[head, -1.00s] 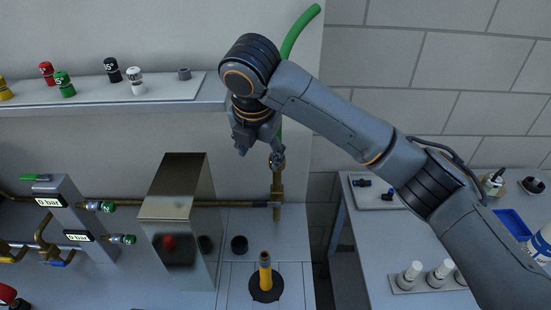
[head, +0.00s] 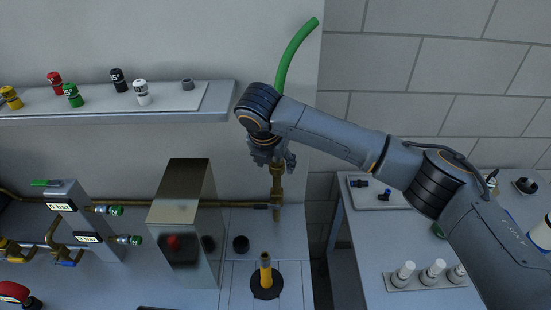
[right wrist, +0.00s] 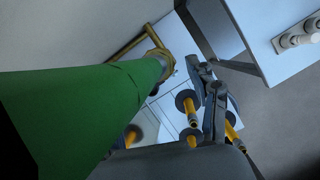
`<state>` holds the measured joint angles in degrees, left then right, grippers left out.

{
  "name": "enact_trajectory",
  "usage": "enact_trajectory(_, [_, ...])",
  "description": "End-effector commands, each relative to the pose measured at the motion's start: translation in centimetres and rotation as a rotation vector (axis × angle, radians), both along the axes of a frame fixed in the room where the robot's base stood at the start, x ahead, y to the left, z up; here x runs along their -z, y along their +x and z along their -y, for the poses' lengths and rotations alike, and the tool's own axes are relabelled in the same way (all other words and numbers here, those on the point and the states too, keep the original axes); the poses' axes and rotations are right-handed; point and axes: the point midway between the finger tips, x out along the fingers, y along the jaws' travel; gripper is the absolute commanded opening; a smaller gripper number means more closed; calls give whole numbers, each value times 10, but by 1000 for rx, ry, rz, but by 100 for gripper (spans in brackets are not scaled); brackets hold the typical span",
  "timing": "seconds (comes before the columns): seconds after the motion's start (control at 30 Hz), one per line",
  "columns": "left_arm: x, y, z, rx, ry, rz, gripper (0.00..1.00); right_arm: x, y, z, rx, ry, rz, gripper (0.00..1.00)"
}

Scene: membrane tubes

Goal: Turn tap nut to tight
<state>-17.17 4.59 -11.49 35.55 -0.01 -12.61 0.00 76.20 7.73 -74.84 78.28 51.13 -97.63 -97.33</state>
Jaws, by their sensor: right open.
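The green hose (head: 294,52) comes down the wall behind my right arm to a brass tap fitting (head: 277,184) on the brass pipe. My right gripper (head: 283,161) is open, just above and in front of this fitting, and hides its upper part, where a nut would sit. In the right wrist view the hose (right wrist: 85,115) fills the left side and ends in a brass fitting (right wrist: 163,62). The open fingers (right wrist: 211,98) show to the right of the hose with nothing between them. I cannot tell the nut's tightness. My left gripper is not in view.
A yellow post on a black base (head: 266,278) and a black cap (head: 240,244) are in front. A shelf (head: 215,104) with several coloured caps is at upper left. A side table (head: 365,235) stands right, past a gap.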

Motion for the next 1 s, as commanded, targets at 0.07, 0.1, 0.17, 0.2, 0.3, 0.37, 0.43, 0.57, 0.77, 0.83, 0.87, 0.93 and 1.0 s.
enact_trajectory(0.07, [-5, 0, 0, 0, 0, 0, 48, 6, 3, 1, 1, -1, 0, 60])
enact_trajectory(0.1, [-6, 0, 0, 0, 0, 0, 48, 9, 4, 2, 0, -1, 0, 60])
enact_trajectory(0.17, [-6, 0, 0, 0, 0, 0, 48, 13, 5, 2, 0, -1, 0, 60])
enact_trajectory(0.2, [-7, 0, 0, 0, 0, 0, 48, 15, 6, 2, 0, 0, 1, 60])
enact_trajectory(0.3, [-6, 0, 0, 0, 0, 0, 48, 16, 6, 2, 0, 0, 1, 60])
enact_trajectory(0.37, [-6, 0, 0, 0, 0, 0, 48, 17, 7, 2, 0, 0, 1, 60])
enact_trajectory(0.43, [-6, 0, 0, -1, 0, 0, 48, 16, 6, 2, 0, 0, 1, 60])
enact_trajectory(0.57, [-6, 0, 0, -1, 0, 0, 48, 16, 6, 2, 0, 0, 1, 43])
enact_trajectory(0.77, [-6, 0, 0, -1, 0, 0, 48, 16, 6, 2, 0, 0, 1, 6])
enact_trajectory(0.83, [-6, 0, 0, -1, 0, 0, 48, 16, 6, 2, 1, 0, 1, 5])
enact_trajectory(0.87, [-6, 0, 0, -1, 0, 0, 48, 16, 6, 2, 1, 0, 1, 5])
enact_trajectory(0.93, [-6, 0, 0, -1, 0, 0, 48, 16, 6, 2, 3, 0, 1, 5])
enact_trajectory(1.0, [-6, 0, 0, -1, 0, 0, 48, 16, 6, 2, 10, -1, 1, 5])
